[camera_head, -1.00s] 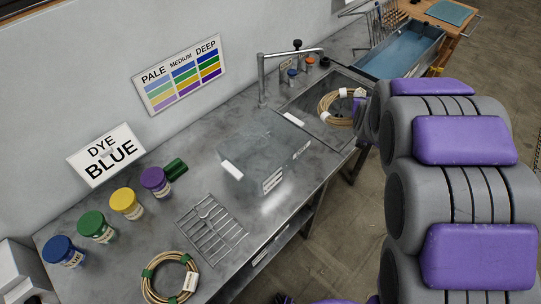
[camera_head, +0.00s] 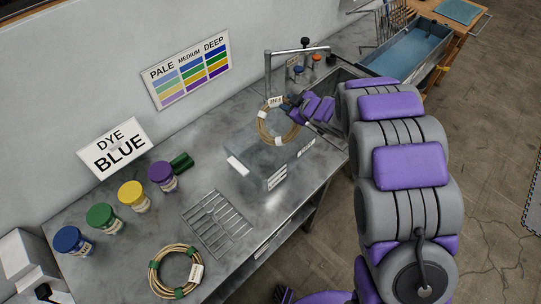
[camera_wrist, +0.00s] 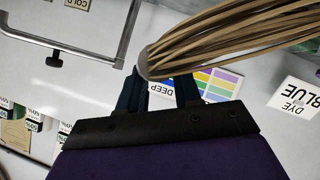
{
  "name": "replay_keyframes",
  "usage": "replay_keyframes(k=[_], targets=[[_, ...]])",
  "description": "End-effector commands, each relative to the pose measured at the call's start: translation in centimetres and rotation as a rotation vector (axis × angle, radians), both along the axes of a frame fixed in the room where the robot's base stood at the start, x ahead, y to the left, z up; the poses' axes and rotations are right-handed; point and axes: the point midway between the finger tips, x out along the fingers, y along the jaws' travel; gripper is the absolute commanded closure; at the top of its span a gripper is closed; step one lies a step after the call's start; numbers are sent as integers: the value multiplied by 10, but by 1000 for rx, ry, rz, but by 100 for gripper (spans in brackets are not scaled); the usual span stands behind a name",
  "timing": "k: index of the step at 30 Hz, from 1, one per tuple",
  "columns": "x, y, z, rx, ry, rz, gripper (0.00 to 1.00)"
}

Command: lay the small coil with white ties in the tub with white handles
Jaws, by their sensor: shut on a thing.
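The small tan coil with white ties (camera_head: 262,131) hangs in my gripper (camera_head: 289,106), with a tag at its top. It is above the far side of the see-through grey tub with white handles (camera_head: 250,179). One white handle shows at the tub's left and another at its right. In the wrist view my gripper (camera_wrist: 160,88) is shut on the coil (camera_wrist: 225,38) at a pale tie. The coil appears raised, but its exact height over the tub is hard to tell.
A coil with green ties (camera_head: 153,268) lies at the bench's near end beside a wire rack (camera_head: 216,222). Several dye jars (camera_head: 101,216) line the wall side. A sink (camera_head: 345,80) and a tall faucet (camera_head: 268,75) stand beyond the tub.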

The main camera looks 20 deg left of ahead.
Motion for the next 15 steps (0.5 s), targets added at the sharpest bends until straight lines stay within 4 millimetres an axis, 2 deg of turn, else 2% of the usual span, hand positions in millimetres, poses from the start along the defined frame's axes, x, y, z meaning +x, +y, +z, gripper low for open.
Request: replay_keyframes(k=[4,8,15], targets=[[-19,20,-17,-16,-34,131,100],[-26,24,-34,-19,-45,174,100],[-27,24,-75,-17,-47,175,100]])
